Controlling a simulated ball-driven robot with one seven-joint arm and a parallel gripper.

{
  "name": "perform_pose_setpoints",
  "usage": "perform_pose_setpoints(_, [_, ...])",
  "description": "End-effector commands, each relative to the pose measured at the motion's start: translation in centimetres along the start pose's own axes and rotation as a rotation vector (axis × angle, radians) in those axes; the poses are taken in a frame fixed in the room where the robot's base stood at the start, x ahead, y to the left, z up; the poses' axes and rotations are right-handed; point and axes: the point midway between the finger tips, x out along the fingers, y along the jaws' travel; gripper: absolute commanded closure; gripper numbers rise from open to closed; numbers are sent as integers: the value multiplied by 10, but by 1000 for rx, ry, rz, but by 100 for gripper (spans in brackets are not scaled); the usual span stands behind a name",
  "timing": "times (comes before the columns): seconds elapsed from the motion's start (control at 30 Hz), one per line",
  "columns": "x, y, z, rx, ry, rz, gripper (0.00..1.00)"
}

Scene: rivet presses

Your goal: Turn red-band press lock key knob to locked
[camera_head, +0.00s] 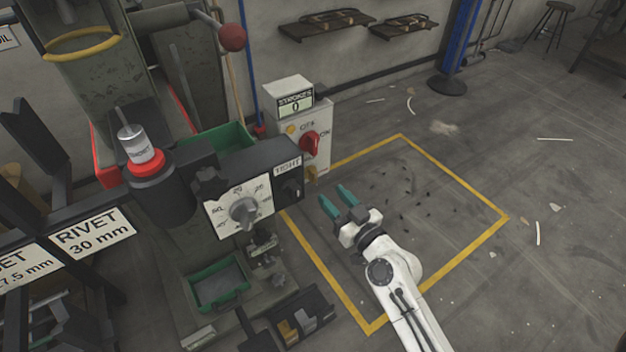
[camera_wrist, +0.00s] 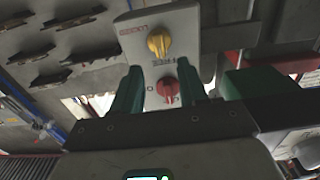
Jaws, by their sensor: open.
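A grey control box (camera_head: 318,135) stands at the right side of the press, which has a red band (camera_head: 147,166). A red switch knob (camera_head: 311,143), marked ON and OFF, is on its face. A yellow knob (camera_head: 311,173) sits below it, partly hidden by the press's dial panel. In the wrist view, which looks upside down, the yellow knob (camera_wrist: 158,42) has a red-lettered label beside it, too blurred to read surely. The red knob (camera_wrist: 168,88) shows between the fingers. My gripper (camera_head: 334,194) is open and empty, its green fingers pointing toward the box, apart from it.
A dial panel (camera_head: 240,207) with a TIGHT switch (camera_head: 290,186) juts out left of the box. A strokes counter (camera_head: 295,101) tops the box. Green bins (camera_head: 215,288) and a dark parts tray (camera_head: 304,317) stand low. The yellow-outlined floor (camera_head: 430,190) is open.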

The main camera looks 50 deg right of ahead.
Motion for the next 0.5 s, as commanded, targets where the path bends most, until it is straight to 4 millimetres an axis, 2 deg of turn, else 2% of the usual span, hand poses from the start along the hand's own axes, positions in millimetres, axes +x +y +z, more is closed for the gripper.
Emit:
perform_pose_setpoints(0.1, [24,1,-3,0,2,2,57])
perform_pose_setpoints(0.3, [56,0,-2,0,1,0,57])
perform_pose_setpoints(0.5, [74,0,0,0,-1,-1,57])
